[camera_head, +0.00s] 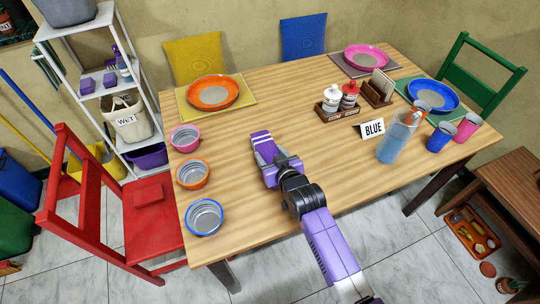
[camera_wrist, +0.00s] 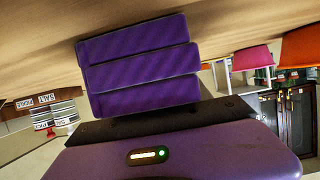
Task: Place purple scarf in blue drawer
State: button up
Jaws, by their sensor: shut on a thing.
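The folded purple scarf (camera_wrist: 140,65) shows in the wrist view as stacked purple layers at the jaws. My gripper (camera_head: 264,150) is shut on it over the left-middle part of the wooden table in the head view. The scarf (camera_head: 260,138) shows there at the far end of my gripper. The gripper's fingers are mostly hidden, and I cannot tell how high the scarf is above the tabletop. I cannot make out a blue drawer in either view.
A red chair (camera_head: 150,225) stands at left. The table around my gripper is clear.

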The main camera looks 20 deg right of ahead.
aim_at(270, 153)
notch_tip(270, 153, up, 20)
jog(key=shift+p, duration=0.4)
